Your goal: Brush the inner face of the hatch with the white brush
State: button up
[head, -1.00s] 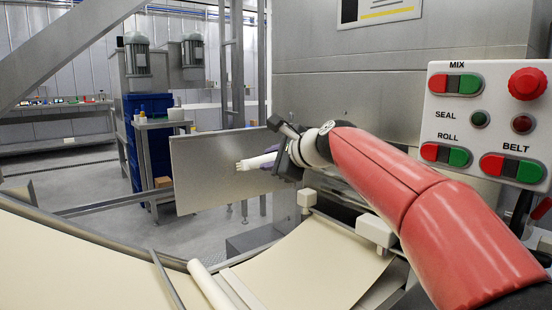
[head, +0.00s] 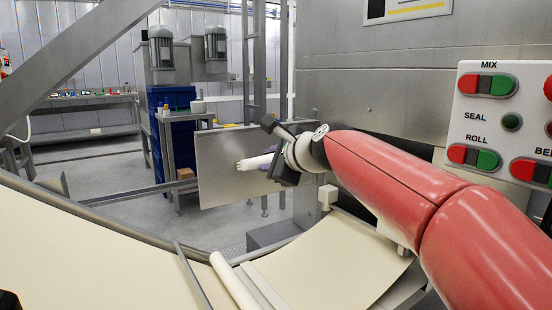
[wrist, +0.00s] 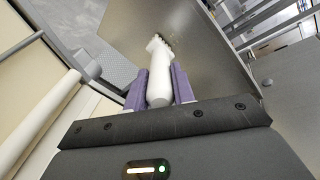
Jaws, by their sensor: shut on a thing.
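The hatch (head: 222,150) is a flat grey metal panel, left of centre in the head view, standing open. In the wrist view the hatch (wrist: 200,70) fills the upper middle. The white brush (head: 256,162) reaches left from my gripper (head: 275,163) across the hatch's face. In the wrist view the brush handle (wrist: 159,88) lies between the two purple fingers of my gripper (wrist: 159,88), shut on it. The brush head, with dark bristles, is at or very near the panel; I cannot tell whether they touch.
A pale dough sheet (head: 330,258) runs on the machine below my arm, with a white roller (head: 232,283) beside it. A control panel (head: 505,120) with red and green buttons is at the right. A blue cabinet (head: 180,130) and a small table stand behind the hatch.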

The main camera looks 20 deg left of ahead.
jog(key=shift+w+f+b, duration=0.1)
jog(key=shift+f+b, duration=0.35)
jog(key=shift+f, duration=0.3)
jog(key=shift+w+d+r, duration=0.1)
jog(key=shift+w+d, duration=0.9)
jog(key=shift+w, duration=0.3)
jog(key=shift+w+d+p, duration=0.55)
jog(key=shift+w+d, duration=1.85)
jog(key=shift+w, duration=0.3)
jog(key=shift+f+b, duration=0.7)
jog(key=shift+f, duration=0.2)
jog(key=s+a+p, duration=0.1)
jog(key=s+a, duration=0.5)
jog(key=s, duration=0.2)
jog(key=shift+a, duration=0.4)
